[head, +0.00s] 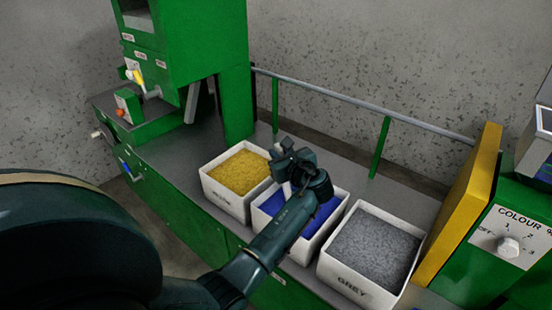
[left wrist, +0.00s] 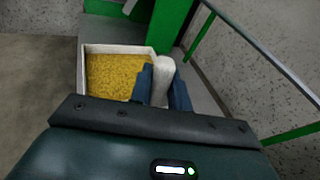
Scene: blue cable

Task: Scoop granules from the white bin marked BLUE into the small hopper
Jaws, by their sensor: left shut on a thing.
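The white bin with blue granules (head: 322,217) stands in the middle of three bins in the head view. My arm crosses it and hides its label and much of its inside. My left gripper (head: 288,160) is over this bin's far left part. In the left wrist view its two blue fingers (left wrist: 163,88) are shut on a white rounded piece (left wrist: 164,72), which looks like a scoop's handle. The scoop's bowl is hidden. I cannot surely make out the small hopper. My right gripper is not in view.
A bin of yellow granules (head: 239,172) stands to the left, and a bin marked GREY (head: 376,245) to the right. A grey rail (head: 350,99) runs behind the bench. Green machines stand at both ends, with a yellow panel (head: 462,205) beside the grey bin.

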